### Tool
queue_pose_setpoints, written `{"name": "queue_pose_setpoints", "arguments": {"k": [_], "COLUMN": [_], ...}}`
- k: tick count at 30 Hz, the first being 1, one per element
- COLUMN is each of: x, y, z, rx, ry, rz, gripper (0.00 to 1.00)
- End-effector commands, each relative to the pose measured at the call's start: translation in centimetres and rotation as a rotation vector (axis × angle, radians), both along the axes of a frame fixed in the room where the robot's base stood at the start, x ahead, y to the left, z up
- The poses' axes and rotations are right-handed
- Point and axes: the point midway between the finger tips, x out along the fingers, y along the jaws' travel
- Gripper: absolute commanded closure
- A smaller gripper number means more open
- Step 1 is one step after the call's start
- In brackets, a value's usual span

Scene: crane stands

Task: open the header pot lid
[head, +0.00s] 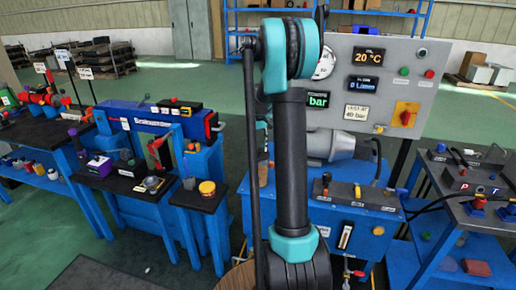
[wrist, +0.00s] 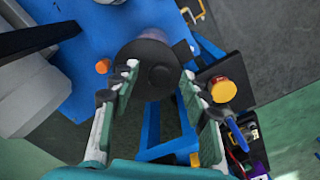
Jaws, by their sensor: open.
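A dark round lid with a central knob (wrist: 160,76), which looks like the header pot lid, shows in the wrist view at upper middle. My gripper (wrist: 159,84) is open, with one teal and grey finger on each side of the lid's near part. I cannot tell whether the fingers touch it or how far above it they are. In the head view my arm hides the gripper and most of the pot area; the lid cannot be made out there.
A blue bench (head: 345,225) with gauges and a grey panel (head: 385,70) stands behind my arm. A jar with a yellow lid (head: 207,188) stands on a small stand to the left; it also shows in the wrist view (wrist: 222,90). An orange knob (wrist: 102,66) lies left of the lid.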

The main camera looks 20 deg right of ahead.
Motion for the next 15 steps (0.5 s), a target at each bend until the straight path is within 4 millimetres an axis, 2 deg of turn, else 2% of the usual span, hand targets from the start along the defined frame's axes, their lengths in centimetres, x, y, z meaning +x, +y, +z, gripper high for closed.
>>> {"name": "queue_pose_setpoints", "arguments": {"k": [5,15], "x": [0.00,0.00], "y": [0.00,0.00], "z": [0.01,0.02], "rx": [0.000,0.000], "ry": [0.000,0.000], "rz": [0.000,0.000], "gripper": [0.54,0.96]}}
